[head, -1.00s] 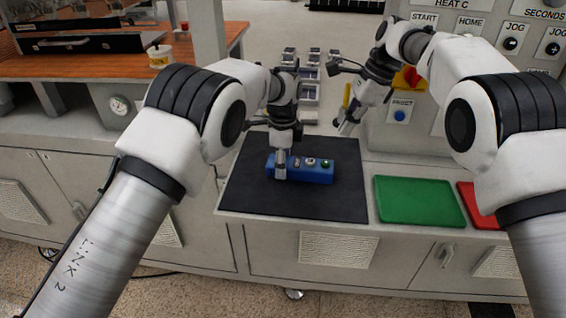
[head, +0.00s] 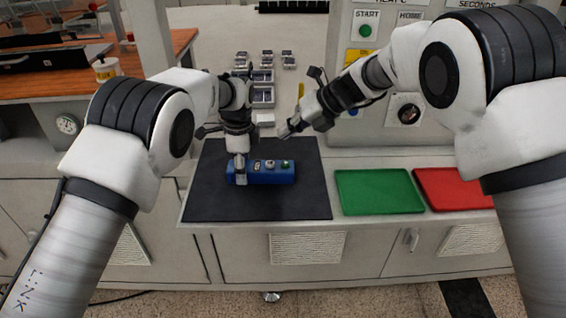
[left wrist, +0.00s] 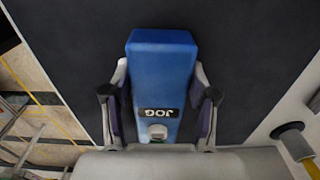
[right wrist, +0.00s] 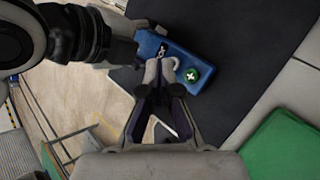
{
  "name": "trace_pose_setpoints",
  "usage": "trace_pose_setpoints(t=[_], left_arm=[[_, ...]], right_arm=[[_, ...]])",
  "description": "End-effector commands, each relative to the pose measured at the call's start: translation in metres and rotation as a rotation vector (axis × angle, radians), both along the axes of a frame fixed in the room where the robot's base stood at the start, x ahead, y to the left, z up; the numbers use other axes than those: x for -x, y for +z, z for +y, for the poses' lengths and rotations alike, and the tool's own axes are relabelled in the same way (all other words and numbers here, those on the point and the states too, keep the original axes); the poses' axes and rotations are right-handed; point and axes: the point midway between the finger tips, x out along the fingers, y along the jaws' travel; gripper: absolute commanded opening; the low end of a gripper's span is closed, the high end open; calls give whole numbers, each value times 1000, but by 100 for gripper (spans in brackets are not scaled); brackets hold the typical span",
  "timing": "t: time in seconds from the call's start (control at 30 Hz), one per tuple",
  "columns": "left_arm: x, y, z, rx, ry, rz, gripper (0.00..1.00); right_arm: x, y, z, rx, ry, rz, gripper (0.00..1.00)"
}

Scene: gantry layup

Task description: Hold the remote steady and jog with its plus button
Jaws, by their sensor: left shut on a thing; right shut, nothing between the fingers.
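The blue remote (head: 262,175) lies on the black mat (head: 310,205). It has a JOG label, a pale button (head: 270,165) and a green plus button (head: 285,165) toward its right end. My left gripper (head: 240,176) is shut across the remote's left part; in the left wrist view its fingers press both sides of the remote (left wrist: 162,70). The plus button (right wrist: 193,75) shows clearly in the right wrist view. My right gripper (head: 285,132) is shut and empty, above the back of the mat, apart from the remote in the head view.
A green tray (head: 380,191) and a red tray (head: 455,188) lie right of the mat. Behind stands a grey control panel with a START button (head: 367,31). Small grey bins (head: 262,78) stand beyond the mat. The mat's front part is clear.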

Motion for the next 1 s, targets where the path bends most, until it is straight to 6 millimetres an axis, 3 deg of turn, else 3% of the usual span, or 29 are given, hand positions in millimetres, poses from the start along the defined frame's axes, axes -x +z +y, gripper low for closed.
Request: trace_pose_setpoints(t=[0.03,0.13,0.5,0.67,1.0], left_arm=[[1,-2,0,-1,0,3,10],[1,-2,0,-1,0,3,10],[0,-1,0,0,0,0,10],[0,-1,0,0,0,-1,10],[0,0,0,0,0,-1,10]], right_arm=[[6,16,-2,-4,-5,-10,0],[5,30,-2,-2,0,-37,0],[5,33,-1,0,5,-43,0],[5,22,-1,0,6,-41,0],[5,-27,-2,-1,5,-42,0]])
